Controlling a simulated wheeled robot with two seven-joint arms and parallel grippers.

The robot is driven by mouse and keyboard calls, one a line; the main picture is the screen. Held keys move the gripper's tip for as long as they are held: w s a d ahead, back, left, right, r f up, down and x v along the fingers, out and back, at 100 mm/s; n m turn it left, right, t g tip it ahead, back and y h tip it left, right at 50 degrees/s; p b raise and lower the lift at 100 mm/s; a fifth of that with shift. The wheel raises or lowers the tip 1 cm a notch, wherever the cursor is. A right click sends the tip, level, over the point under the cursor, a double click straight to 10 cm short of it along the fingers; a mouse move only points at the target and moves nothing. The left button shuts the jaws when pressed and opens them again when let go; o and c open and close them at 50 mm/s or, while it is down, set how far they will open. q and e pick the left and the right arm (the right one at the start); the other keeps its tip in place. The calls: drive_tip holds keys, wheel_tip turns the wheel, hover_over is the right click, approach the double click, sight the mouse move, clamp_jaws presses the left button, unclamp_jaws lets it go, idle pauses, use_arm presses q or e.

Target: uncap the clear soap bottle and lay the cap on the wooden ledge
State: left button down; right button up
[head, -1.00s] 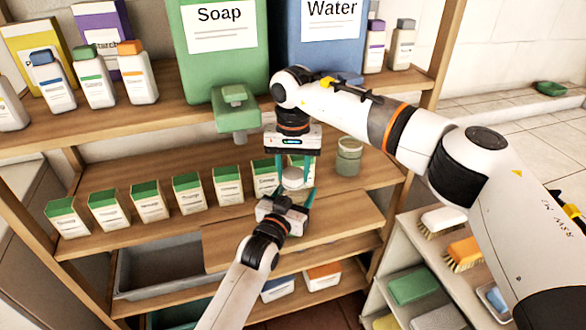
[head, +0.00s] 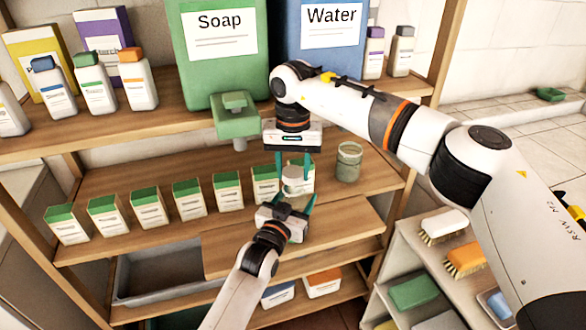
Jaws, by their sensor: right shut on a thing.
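The clear soap bottle (head: 348,164) stands upright on the middle shelf, right of the grippers, with an open-looking rim and greenish contents. My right gripper (head: 293,172) comes down from above and is shut on a small pale, rounded thing (head: 292,181) that looks like the cap. My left gripper (head: 294,204) reaches up from below, just under that thing, with its fingers apart. Whether the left fingers touch it cannot be told. The wooden ledge (head: 335,222) is the board at the front of the middle shelf, below and right of the grippers.
A row of green-topped cartons (head: 188,199) stands left of and behind the grippers. The green soap dispenser (head: 237,118) juts out above left. A grey tray (head: 165,275) lies below. A side shelf with brushes (head: 465,258) is at right. The ledge's right part is clear.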

sight(293, 171)
drive_tip(key=shift+r, duration=0.1)
drive_tip(key=shift+r, duration=1.95)
use_arm(q)
drive_tip(key=shift+c, duration=1.4)
unclamp_jaws()
